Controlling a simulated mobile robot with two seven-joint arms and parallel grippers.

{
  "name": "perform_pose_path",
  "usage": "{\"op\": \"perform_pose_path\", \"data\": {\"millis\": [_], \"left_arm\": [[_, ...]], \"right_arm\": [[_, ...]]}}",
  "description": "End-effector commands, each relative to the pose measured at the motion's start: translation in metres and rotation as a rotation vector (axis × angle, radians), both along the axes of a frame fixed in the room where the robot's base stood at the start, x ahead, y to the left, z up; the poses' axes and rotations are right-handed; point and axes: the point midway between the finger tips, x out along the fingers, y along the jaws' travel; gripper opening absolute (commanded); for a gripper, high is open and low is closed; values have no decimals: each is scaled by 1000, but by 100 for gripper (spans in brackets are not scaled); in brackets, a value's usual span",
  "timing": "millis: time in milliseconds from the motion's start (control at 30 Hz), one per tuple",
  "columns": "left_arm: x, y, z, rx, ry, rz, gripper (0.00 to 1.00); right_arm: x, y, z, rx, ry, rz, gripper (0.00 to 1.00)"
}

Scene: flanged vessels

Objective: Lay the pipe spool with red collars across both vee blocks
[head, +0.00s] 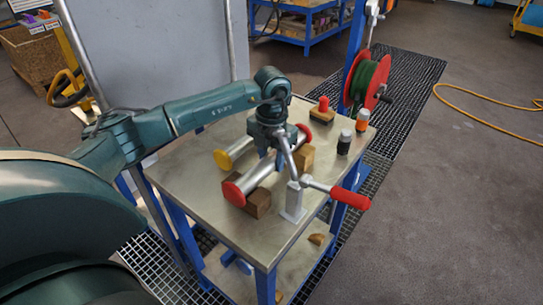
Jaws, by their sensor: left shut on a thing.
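The pipe spool with red collars (262,174) is a silver tube slanting from a near-left red collar (234,194) to a far-right red collar (304,132). It lies over two brown vee blocks, the near one (260,204) and the far one (305,158). I cannot tell whether it touches both block tops. My left gripper (271,160) points down from above and is shut on the middle of this spool. The gripper and a metal lever partly hide the grip. My right gripper is not in view.
A spool with a yellow collar (222,159) lies behind, left of the gripper. A metal clamp post (293,203) with a red handle (350,197) stands close in front. The table's left front (205,205) is clear.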

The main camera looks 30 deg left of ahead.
Motion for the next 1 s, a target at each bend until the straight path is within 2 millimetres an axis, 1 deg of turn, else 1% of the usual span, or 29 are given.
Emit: {"op": "perform_pose_path", "data": {"millis": [300, 333, 633, 933, 1000], "left_arm": [[1, 0, -3, -1, -4, 1, 0], [1, 0, -3, -1, -4, 1, 38], [0, 0, -4, 0, -1, 0, 63], [-1, 0, -5, 1, 3, 0, 63], [0, 0, 3, 0, 0, 0, 63]], "right_arm": [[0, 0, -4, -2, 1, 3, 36], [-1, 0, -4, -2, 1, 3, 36], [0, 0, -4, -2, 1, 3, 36], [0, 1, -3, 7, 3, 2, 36], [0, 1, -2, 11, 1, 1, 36]]}}
